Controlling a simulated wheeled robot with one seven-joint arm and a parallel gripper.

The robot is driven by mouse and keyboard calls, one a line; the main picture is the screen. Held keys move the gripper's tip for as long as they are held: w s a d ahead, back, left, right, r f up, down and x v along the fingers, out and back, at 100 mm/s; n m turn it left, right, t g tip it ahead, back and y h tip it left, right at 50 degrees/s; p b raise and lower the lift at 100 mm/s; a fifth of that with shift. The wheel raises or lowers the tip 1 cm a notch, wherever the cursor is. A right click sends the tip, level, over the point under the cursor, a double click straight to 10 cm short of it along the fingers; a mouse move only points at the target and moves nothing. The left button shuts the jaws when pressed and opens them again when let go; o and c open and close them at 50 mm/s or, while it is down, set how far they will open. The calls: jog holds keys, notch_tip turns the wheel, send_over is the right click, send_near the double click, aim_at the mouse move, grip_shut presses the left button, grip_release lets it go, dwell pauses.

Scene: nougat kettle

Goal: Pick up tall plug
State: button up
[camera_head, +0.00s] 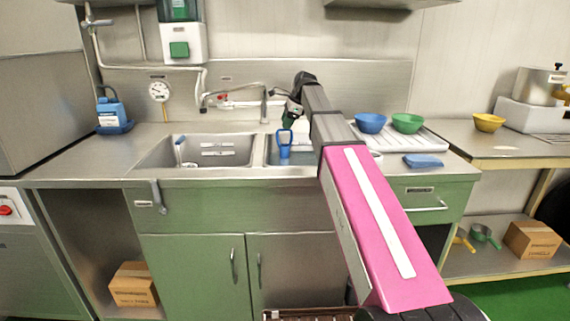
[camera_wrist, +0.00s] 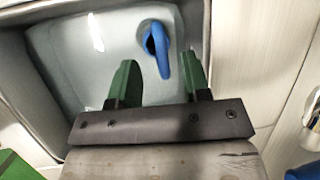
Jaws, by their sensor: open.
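A blue plug with a looped handle, which looks like the tall plug (camera_head: 284,147), stands upright in the right sink basin. In the wrist view its blue handle (camera_wrist: 163,52) shows just beyond my fingertips, roughly between them and nearer the right finger. My gripper (camera_wrist: 160,75) has two green fingers spread apart with nothing held. In the head view my gripper (camera_head: 292,112) is over the right basin, partly hidden behind my arm. The plug's lower end is hard to make out.
The right basin (camera_wrist: 85,65) seems to hold water. Another slim blue-topped item (camera_head: 179,150) stands in the left basin (camera_head: 215,152). A faucet (camera_head: 264,103) rises behind the basins. Blue (camera_head: 370,123) and green (camera_head: 407,123) bowls and a blue sponge-like block (camera_head: 423,160) are right of my arm.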

aim_at(282, 130)
jog(key=x, duration=0.5)
grip_shut()
